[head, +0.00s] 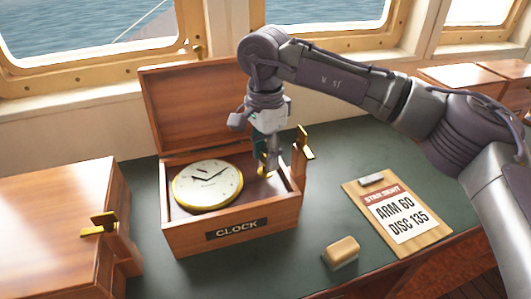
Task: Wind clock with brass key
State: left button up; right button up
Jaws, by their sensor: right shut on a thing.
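The clock (208,184) has a white face and a brass rim, and lies face up in an open wooden box (184,238) labelled CLOCK. Its lid (190,108) stands raised at the back. My right gripper (270,168) points down into the right part of this box, beside the clock and apart from it. It is shut on a small brass piece (262,160), which looks like the brass key; the fingers hide most of it. My left gripper is not in view.
A wooden post with a brass fitting (303,142) stands at the box's right side, close to my right gripper. A closed wooden case (55,215) is at left. A clipboard (397,217) and a small tan block (342,252) lie on the green desktop.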

jog(key=n, duration=0.4)
jog(key=shift+r+n, duration=0.1)
jog(key=shift+n, duration=0.2)
jog(key=n, duration=0.3)
jog(key=shift+n, duration=0.3)
jog(key=n, duration=0.3)
jog(key=shift+n, duration=2.1)
jog(key=shift+p, duration=0.3)
jog(key=o, duration=1.1)
jog(key=shift+o, duration=0.2)
notch_tip(320, 180, up, 12)
